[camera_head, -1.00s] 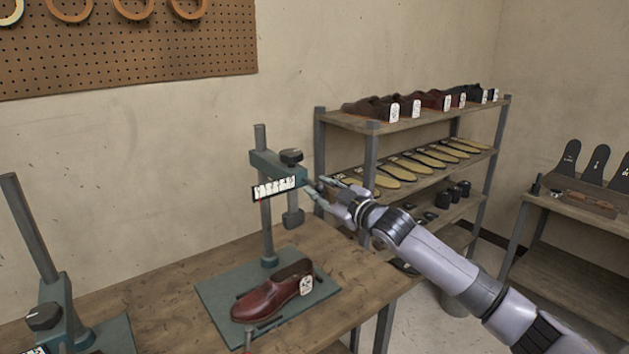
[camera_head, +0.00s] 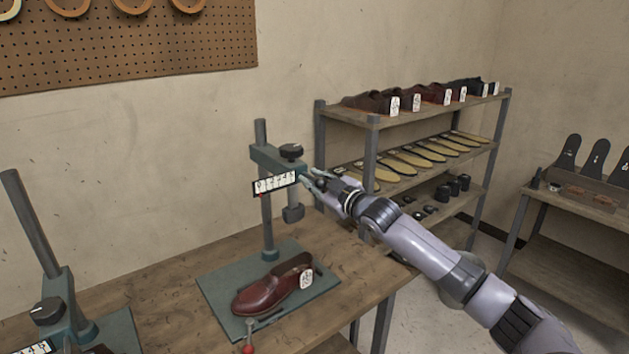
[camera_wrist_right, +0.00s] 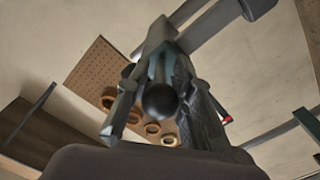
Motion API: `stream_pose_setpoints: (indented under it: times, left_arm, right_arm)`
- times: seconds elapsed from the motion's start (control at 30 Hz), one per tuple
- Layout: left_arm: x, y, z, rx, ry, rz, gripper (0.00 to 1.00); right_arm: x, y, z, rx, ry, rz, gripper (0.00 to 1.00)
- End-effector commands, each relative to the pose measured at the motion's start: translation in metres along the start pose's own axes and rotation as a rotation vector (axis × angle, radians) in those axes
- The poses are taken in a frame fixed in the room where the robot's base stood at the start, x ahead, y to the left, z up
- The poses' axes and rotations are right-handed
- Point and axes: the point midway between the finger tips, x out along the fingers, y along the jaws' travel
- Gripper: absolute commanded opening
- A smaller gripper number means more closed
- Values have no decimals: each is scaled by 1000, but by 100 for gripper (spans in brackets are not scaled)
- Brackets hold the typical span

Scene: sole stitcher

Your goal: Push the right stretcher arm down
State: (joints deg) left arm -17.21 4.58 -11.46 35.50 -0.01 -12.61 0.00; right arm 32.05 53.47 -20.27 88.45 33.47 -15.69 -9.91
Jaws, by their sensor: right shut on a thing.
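The right stretcher arm (camera_head: 270,158) is a green bracket on an upright grey post, with a black knob on top and a white scale plate in front. Its pressing foot (camera_head: 293,213) hangs well above a brown shoe (camera_head: 272,287) on the green base plate (camera_head: 222,298). My right gripper (camera_head: 310,181) is shut on the right end of this arm. In the right wrist view, a dark round end (camera_wrist_right: 160,101) shows between the fingers of the right gripper (camera_wrist_right: 160,110). The exact contact is partly hidden. My left gripper is out of view.
A second stretcher (camera_head: 62,305) stands on the workbench (camera_head: 172,272) at the left. A shelf (camera_head: 375,124) with shoes and soles stands behind my right arm. A side table (camera_head: 585,200) is at the far right. A red-ended lever (camera_head: 248,349) sticks out in front of the shoe.

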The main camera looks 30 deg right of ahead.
Motion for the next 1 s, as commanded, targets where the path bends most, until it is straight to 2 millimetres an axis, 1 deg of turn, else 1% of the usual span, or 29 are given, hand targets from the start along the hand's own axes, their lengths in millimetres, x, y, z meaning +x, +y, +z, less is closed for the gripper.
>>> stream_pose_setpoints:
  times: [0.03, 0.1, 0.67, 0.77, 0.87, 0.97, 1.0]
  left_arm:
    - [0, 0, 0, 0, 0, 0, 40]
    - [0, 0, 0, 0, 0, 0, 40]
    - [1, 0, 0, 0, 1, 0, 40]
    - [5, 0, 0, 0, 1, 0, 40]
    - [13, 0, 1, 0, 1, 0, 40]
    - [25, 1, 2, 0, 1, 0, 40]
    - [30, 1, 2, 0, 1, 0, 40]
  right_arm:
    - [0, -1, 0, 0, -1, -1, 4]
    - [0, -1, 1, 0, -1, -2, 0]
    - [0, -3, 3, 1, -4, -4, 0]
    - [0, -8, 10, 1, -5, -5, 0]
    - [0, -18, 24, 1, -7, -6, 0]
    - [0, -31, 44, 3, -8, -7, 0]
    - [0, -38, 54, 2, -10, -8, 0]
